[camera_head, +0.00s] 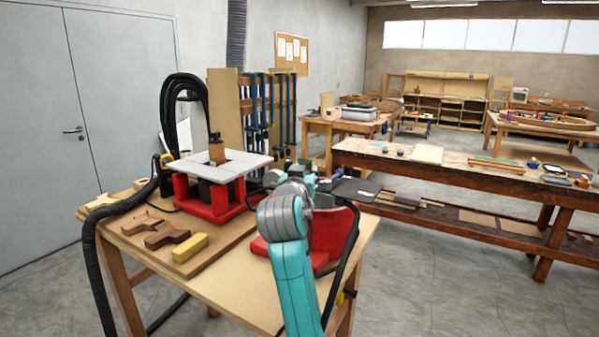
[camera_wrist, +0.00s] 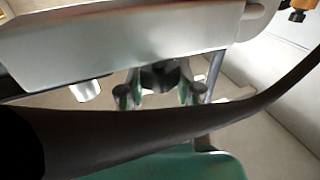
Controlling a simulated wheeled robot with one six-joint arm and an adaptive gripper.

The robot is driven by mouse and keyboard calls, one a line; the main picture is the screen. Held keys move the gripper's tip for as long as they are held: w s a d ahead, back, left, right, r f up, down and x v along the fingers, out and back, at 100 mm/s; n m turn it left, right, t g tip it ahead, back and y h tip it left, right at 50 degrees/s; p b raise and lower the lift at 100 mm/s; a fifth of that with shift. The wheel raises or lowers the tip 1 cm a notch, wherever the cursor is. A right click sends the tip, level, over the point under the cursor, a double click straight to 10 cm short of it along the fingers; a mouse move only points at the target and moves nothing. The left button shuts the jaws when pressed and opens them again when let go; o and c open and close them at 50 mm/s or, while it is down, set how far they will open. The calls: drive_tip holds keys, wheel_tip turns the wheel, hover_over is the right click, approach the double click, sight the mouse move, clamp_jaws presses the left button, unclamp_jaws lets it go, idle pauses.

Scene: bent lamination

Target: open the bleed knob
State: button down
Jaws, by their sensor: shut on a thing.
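In the wrist view my gripper (camera_wrist: 158,90) has its two fingers on either side of a dark round knob (camera_wrist: 160,76), which I take to be the bleed knob. The fingers are shut on it. The knob sits just below the edge of a large pale metal body (camera_wrist: 150,45). A thick dark hose (camera_wrist: 120,135) crosses in front and hides part of the view. In the head view my teal and grey arm reaches to a red machine (camera_head: 340,232) at the bench's right end; the arm hides the fingers and knob there.
The bench (camera_head: 235,285) also bears a red-framed machine with a pale top (camera_head: 222,165), dark wooden pieces (camera_head: 165,238) and a yellow block (camera_head: 189,248). A black hose (camera_head: 93,265) hangs at left. Open floor lies right of the bench.

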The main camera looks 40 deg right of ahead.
drive_tip(key=n+t+y, duration=0.3)
drive_tip(key=y, duration=0.1)
drive_tip(key=shift+s+d, duration=0.1)
drive_tip(key=shift+d, duration=0.05)
drive_tip(key=shift+n+t+y, duration=1.2)
drive_tip(key=shift+n+y, duration=0.4)
drive_tip(key=shift+y, duration=0.7)
drive_tip(key=c, duration=0.8)
unclamp_jaws()
drive_tip(key=shift+o, duration=0.2)
drive_tip(key=shift+h, duration=0.5)
